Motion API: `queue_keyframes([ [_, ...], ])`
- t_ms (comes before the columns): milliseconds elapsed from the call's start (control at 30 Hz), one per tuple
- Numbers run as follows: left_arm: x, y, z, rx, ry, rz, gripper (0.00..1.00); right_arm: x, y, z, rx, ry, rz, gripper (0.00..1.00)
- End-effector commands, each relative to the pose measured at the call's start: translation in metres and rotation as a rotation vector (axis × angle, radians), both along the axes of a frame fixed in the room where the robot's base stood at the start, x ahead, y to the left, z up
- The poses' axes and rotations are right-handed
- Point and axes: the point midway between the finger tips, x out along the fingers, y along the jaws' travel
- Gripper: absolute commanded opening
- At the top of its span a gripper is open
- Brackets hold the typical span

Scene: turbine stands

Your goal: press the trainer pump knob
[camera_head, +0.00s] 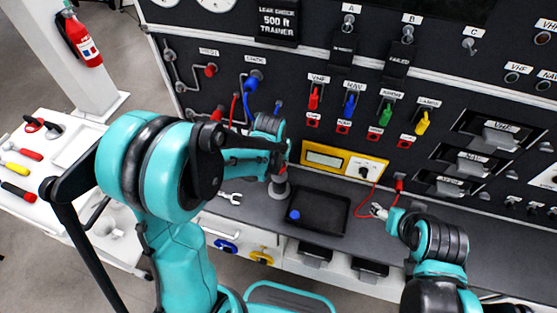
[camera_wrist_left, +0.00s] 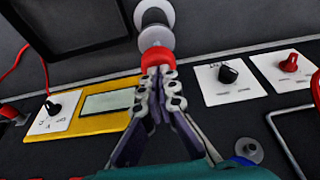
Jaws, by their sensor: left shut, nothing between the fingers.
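The pump knob (camera_head: 279,186) stands on the bench left of the black tray, with a red top and a grey stem and base. In the left wrist view the red part (camera_wrist_left: 156,58) lies right at my fingertips, with the grey discs beyond it. My left gripper (camera_wrist_left: 160,76) is shut with nothing between its fingers. In the head view my left gripper (camera_head: 279,161) is over the knob and partly hides its top. I cannot tell whether it touches the knob. My right gripper (camera_head: 378,211) is low over the bench, right of the tray; its finger opening is too small to tell.
A black tray (camera_head: 333,222) with a blue cap lies right of the knob. A yellow meter (camera_head: 325,157) is behind, with a red lead (camera_head: 372,199) near my right gripper. A wrench (camera_head: 231,197) lies to the left. The upright panel (camera_head: 290,60) carries coloured levers and cables.

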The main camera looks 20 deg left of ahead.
Motion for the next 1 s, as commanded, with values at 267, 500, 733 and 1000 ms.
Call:
queue_keyframes([
  [267, 0.0, 0.0, -0.035, 0.0, 0.0, 0.0, 0.0, 0.0, 0.0, -0.03, 0.0, 0.0, 0.0, 0.61],
  [500, -0.001, 0.0, -0.036, 0.0, 0.002, 0.0, 0.0, 0.0, 0.0, -0.03, 0.0, 0.0, 0.0, 0.61],
  [733, 0.0, 0.0, -0.031, 0.0, 0.002, 0.0, 0.0, 0.0, 0.0, -0.026, 0.0, 0.0, 0.0, 0.61],
  [1000, 0.006, 0.001, 0.019, 0.0, 0.0, 0.0, 0.0, 0.0, 0.0, 0.008, 0.0, 0.0, 0.0, 0.61],
])
